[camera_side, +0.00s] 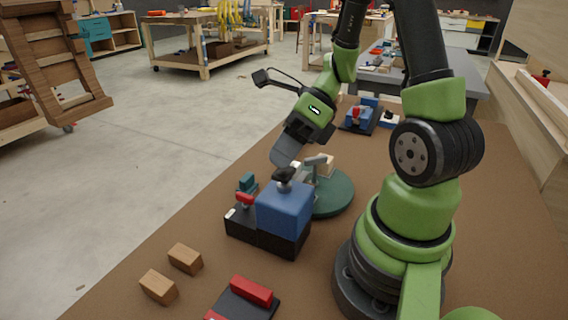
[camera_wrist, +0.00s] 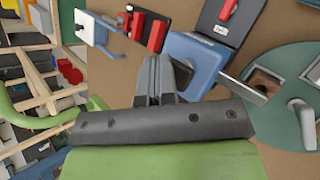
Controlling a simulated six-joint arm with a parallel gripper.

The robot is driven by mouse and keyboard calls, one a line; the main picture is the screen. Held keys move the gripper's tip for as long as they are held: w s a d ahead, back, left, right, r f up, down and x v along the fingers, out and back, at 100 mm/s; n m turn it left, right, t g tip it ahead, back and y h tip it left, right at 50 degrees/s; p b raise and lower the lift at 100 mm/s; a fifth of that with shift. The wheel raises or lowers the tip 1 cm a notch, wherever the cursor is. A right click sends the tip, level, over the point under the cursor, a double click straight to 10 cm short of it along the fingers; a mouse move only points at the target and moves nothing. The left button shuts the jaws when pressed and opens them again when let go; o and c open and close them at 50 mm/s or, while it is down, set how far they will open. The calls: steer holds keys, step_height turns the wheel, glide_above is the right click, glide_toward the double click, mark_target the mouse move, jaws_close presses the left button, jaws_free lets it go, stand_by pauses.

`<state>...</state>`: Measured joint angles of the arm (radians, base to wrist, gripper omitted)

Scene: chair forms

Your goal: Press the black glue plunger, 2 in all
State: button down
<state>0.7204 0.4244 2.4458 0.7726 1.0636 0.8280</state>
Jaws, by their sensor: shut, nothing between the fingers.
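The black glue plunger (camera_side: 284,175) stands on top of a blue block (camera_side: 285,207) with a black base, in the middle of the side view. My gripper (camera_side: 284,162) is shut and empty, with its tips pointing down just above the plunger. I cannot tell whether the tips touch it. In the wrist view my shut fingers (camera_wrist: 166,62) reach over the blue block (camera_wrist: 196,50).
A green round turntable (camera_side: 330,198) with a metal fitting stands right behind the block. A red-handled black fixture (camera_side: 240,221) sits left of it. Two wooden blocks (camera_side: 158,286) and a red-and-black tray (camera_side: 245,300) lie in front. Blue fixtures (camera_side: 360,116) stand farther back.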

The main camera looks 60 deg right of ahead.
steer(key=shift+f, duration=0.25)
steer(key=shift+r, duration=0.1)
stand_by(0.3)
steer(key=shift+r, duration=1.35)
steer(key=shift+r, duration=2.5)
step_height(320, 180, up, 4)
steer(key=shift+f, duration=0.1)
steer(key=shift+f, duration=0.1)
stand_by(0.3)
